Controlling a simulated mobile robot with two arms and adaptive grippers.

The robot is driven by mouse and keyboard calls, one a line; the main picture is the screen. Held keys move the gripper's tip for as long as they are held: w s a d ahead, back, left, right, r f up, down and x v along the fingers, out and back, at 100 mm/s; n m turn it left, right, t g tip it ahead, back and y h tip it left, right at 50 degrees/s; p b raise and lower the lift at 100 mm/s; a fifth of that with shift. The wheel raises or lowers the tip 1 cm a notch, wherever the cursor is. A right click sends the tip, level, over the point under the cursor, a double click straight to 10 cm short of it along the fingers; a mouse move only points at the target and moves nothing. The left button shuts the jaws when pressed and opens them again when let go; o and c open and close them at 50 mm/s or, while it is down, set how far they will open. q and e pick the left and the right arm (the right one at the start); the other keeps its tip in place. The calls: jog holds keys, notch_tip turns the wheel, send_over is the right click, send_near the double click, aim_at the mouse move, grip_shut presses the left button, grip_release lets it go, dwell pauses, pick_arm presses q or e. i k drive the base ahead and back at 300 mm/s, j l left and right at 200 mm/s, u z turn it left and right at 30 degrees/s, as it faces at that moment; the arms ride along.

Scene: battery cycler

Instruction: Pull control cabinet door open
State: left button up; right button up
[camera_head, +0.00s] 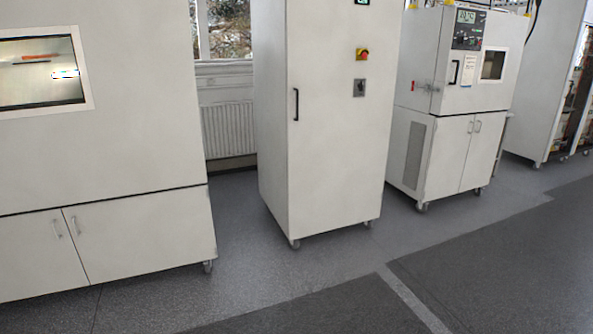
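The control cabinet (325,170) is a tall white unit on castors in the middle of the head view. Its front door is shut. A black vertical handle (296,104) sits near the door's left edge. A red and yellow switch (362,54) and a grey box with a dark knob (360,88) are on the door's right side. A small display with green digits shows at the top edge. The cabinet's top is out of view. Neither of my grippers is in view.
A large white chamber (120,130) with a window stands at left. A smaller test chamber (465,100) on a two-door base stands at right. Another tall cabinet (545,70) is at far right. The grey floor (300,300) before the control cabinet is clear.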

aim_at(339, 142)
jog(key=i+l+z, duration=0.3)
jog(key=i, duration=0.35)
jog(key=i+z, duration=0.3)
jog(key=i, duration=0.35)
jog(key=i+l+u, duration=0.1)
jog(key=i+u, duration=0.35)
jog(key=i+l+u, duration=0.25)
jog(key=i+u, duration=0.15)
jog(key=i+l+u, duration=0.45)
jog(key=k+j, duration=0.05)
